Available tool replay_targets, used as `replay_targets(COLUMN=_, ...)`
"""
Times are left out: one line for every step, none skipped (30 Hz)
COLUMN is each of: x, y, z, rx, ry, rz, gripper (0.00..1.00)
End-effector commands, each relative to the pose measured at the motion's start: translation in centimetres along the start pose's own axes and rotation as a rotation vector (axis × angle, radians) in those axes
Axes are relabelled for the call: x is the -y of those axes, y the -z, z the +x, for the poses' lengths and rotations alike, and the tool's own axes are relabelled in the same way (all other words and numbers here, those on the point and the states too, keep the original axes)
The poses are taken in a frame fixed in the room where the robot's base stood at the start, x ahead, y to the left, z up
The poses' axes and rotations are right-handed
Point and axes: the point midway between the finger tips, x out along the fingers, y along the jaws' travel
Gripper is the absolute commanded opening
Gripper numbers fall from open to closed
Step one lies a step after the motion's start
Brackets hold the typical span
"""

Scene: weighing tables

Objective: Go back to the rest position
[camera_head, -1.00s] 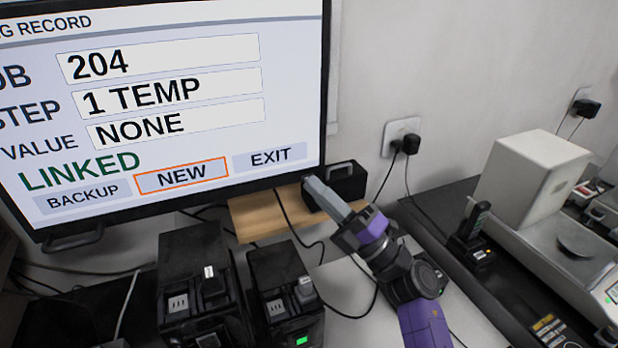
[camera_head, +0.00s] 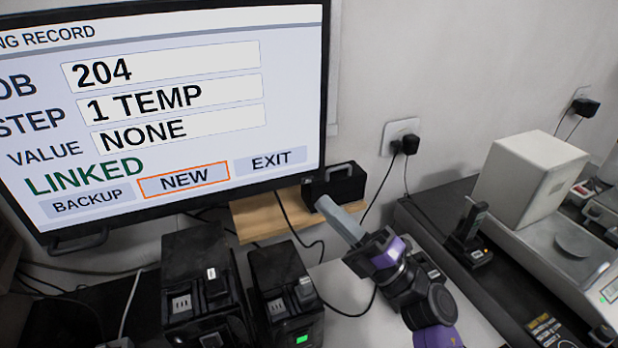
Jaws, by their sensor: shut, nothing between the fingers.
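My gripper (camera_head: 326,206) shows in the head view right of the black charger units, with its grey fingers together and nothing between them. It points up and to the left, its tip just below a small black box (camera_head: 336,184) and near the right end of a wooden block (camera_head: 262,216). I cannot tell whether the tip touches anything. My purple and dark arm runs from it to the lower right. A large screen (camera_head: 195,50) reads job 204, step 1 TEMP, value NONE and LINKED, with NEW outlined in orange.
Two black charger units (camera_head: 285,290) stand at the lower left and centre, with loose cables behind. A white balance (camera_head: 528,180) and a black handset in a cradle (camera_head: 470,240) stand on the right-hand dark bench. A wall socket (camera_head: 401,136) has plugged cords. Some pale tabletop (camera_head: 350,325) is bare.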

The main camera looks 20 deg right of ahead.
Motion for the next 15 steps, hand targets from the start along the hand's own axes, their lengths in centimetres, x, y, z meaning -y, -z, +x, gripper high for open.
replay_targets(x=-0.33, y=0.22, z=-0.28, rx=0.001, ry=0.000, rz=0.000, gripper=0.00)
replay_targets(x=-0.42, y=0.33, z=-0.46, rx=0.001, ry=0.001, rz=0.000, gripper=0.00)
replay_targets(x=-0.54, y=0.46, z=-0.64, rx=0.001, ry=0.001, rz=0.000, gripper=0.00)
replay_targets(x=-0.62, y=0.53, z=-0.75, rx=0.001, ry=0.001, rz=0.000, gripper=0.00)
replay_targets(x=-0.69, y=0.60, z=-0.82, rx=0.001, ry=0.000, rz=0.000, gripper=0.00)
replay_targets(x=-0.76, y=0.66, z=-0.91, rx=0.001, ry=0.000, rz=-0.001, gripper=0.00)
replay_targets(x=-0.78, y=0.69, z=-0.95, rx=0.001, ry=0.000, rz=-0.001, gripper=0.00)
replay_targets(x=-0.79, y=0.71, z=-0.98, rx=0.001, ry=0.000, rz=-0.001, gripper=0.00)
replay_targets(x=-0.79, y=0.72, z=-0.99, rx=0.000, ry=0.000, rz=-0.001, gripper=0.00)
replay_targets(x=-0.78, y=0.72, z=-1.00, rx=0.000, ry=0.000, rz=-0.001, gripper=0.00)
replay_targets(x=-0.78, y=0.72, z=-0.99, rx=0.000, ry=0.000, rz=-0.001, gripper=0.00)
replay_targets(x=-0.77, y=0.72, z=-0.99, rx=0.000, ry=0.000, rz=-0.001, gripper=0.00)
replay_targets(x=-0.77, y=0.72, z=-0.99, rx=0.000, ry=0.000, rz=-0.001, gripper=0.00)
replay_targets(x=-0.77, y=0.72, z=-0.98, rx=0.000, ry=0.000, rz=-0.001, gripper=0.00)
replay_targets(x=-0.76, y=0.71, z=-0.98, rx=0.000, ry=0.000, rz=0.000, gripper=0.00)
